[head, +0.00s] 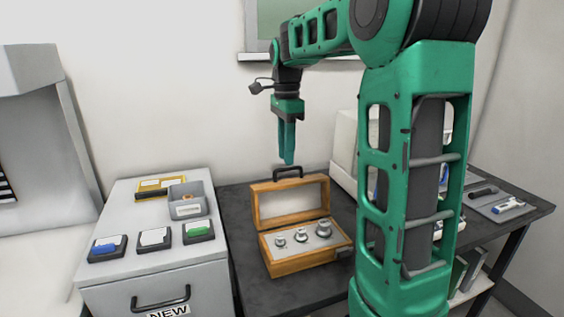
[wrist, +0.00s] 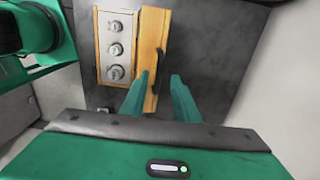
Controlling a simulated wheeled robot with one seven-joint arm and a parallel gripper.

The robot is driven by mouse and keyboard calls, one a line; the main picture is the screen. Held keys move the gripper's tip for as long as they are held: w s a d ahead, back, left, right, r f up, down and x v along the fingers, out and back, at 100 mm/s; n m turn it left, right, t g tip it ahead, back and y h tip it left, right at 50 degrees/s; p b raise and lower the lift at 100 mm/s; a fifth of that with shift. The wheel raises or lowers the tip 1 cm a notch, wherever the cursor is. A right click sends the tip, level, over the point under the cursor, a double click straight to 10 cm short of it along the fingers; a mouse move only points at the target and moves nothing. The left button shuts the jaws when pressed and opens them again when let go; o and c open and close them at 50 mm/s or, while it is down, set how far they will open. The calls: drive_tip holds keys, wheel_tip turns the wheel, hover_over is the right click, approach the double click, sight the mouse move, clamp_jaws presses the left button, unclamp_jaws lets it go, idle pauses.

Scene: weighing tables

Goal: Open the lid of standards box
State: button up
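The standards box (head: 304,263) is a wooden case on the dark table, with several metal weights (head: 302,234) in its pale insert. Its lid (head: 254,208) stands raised, about upright, at the back of the box, with a dark handle (head: 287,172) on its top edge. My gripper (head: 288,162) points down just above the handle, apparently apart from it. In the wrist view the lid (wrist: 153,32) is seen edge-on beside the weights, and the two fingers of my gripper (wrist: 161,77) are spread with nothing between their tips. The handle (wrist: 160,62) shows just beyond them.
On the left a grey cabinet (head: 150,285) carries a grey bin (head: 187,201), a yellow tray (head: 160,187) and several small coloured-label cases. A pale machine (head: 344,150) stands right of the box, partly hidden by my arm. A tray (head: 499,207) lies at far right.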

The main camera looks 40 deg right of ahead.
drive_tip(key=shift+f, duration=1.4)
